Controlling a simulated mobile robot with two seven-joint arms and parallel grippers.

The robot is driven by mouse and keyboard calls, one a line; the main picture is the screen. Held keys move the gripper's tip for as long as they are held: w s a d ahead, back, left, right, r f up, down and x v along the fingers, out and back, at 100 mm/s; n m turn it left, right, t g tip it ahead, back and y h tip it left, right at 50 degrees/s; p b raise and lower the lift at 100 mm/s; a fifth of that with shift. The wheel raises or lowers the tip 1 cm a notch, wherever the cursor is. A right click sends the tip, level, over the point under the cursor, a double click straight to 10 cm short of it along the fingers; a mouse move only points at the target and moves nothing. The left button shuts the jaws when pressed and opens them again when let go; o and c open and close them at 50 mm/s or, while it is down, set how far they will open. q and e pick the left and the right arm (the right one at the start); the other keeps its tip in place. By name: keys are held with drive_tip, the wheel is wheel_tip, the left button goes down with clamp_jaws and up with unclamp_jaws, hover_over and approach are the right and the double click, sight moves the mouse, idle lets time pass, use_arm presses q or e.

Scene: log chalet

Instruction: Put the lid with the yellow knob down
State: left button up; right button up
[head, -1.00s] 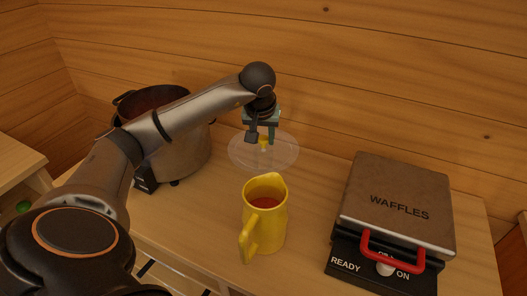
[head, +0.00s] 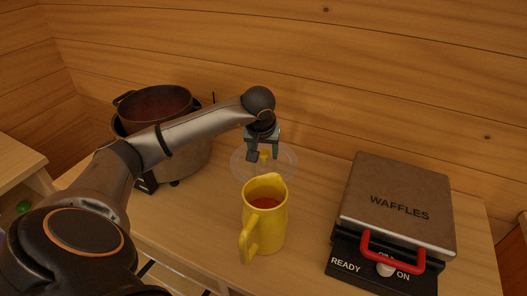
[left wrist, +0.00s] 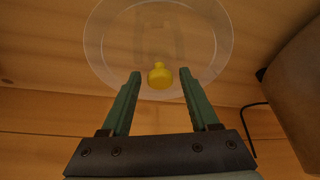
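The clear round lid (head: 284,172) with a yellow knob (head: 263,157) lies level at the tabletop, behind the yellow jug. I cannot tell for sure whether its whole rim touches the wood. The jug's rim hides the lid's front edge. My left gripper (head: 264,156) points down over the knob. In the left wrist view the green fingers (left wrist: 160,75) stand apart on either side of the knob (left wrist: 159,76), with a gap on each side. The lid (left wrist: 95,45) shows beyond the fingertips. My right gripper is not in view.
A yellow jug (head: 265,225) with red liquid stands just in front of the lid. A large brown pot (head: 187,157) is at left, partly behind my left arm. A waffle maker (head: 395,205) with a red handle stands at right. The wooden wall is close behind.

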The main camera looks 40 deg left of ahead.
use_arm(q)
drive_tip(key=shift+o, duration=0.3)
drive_tip(key=shift+r, duration=0.5)
drive_tip(key=v, duration=1.1)
drive_tip(key=shift+r, duration=0.15)
drive_tip(key=shift+s, duration=0.15)
